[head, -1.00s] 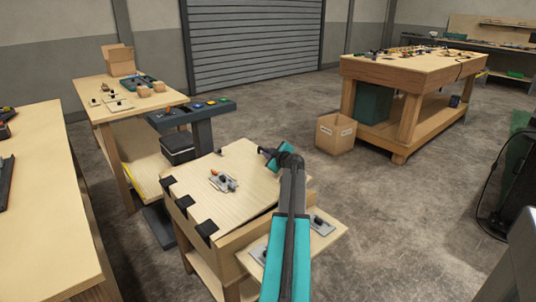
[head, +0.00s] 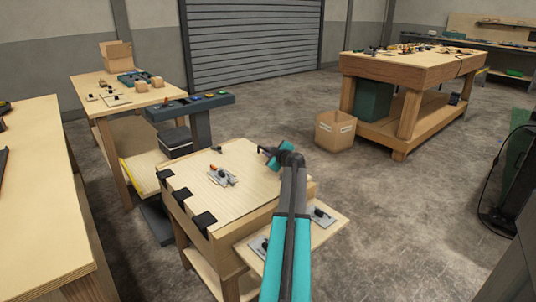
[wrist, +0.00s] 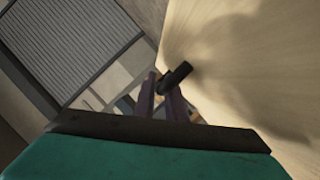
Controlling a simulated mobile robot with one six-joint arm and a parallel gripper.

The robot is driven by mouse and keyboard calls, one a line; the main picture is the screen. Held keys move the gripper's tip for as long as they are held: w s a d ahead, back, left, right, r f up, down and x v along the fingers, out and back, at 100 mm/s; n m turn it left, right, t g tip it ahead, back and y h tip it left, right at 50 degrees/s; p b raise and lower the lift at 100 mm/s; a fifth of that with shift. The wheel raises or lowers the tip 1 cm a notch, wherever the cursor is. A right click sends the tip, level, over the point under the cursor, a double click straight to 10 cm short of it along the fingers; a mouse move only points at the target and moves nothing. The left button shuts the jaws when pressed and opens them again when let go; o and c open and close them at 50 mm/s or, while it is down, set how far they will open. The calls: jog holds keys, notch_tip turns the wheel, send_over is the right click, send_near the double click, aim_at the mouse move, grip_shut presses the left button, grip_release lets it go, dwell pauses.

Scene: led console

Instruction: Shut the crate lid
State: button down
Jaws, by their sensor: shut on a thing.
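The wooden crate (head: 257,220) stands at the centre of the head view. Its pale lid (head: 215,200) is hinged by black hinges along the left edge. The lid lies about level, at or very near the rim; a small gap at the far side cannot be ruled out. My gripper (head: 266,152) is at the lid's far right edge, shut on the black handle (wrist: 176,76). In the wrist view the handle sits between the fingertips, beside the lid's wood (wrist: 240,60). My arm hides part of the crate's right side.
A side shelf (head: 325,225) with fittings juts out at the crate's right. A button console (head: 190,108) stands behind. A cardboard box (head: 335,130) is on the floor; open floor lies right.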

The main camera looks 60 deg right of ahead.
jog(key=shift+f+b, duration=0.8)
jog(key=shift+f, duration=0.05)
jog(key=shift+s+f, duration=0.1)
jog(key=shift+f, duration=0.05)
jog(key=c, duration=2.1)
grip_release()
jog(key=shift+s, duration=0.1)
jog(key=shift+r+v, duration=0.15)
jog(key=shift+v, duration=3.3)
jog(key=shift+r+v, duration=0.15)
jog(key=shift+v, duration=3.3)
jog(key=shift+r, duration=0.1)
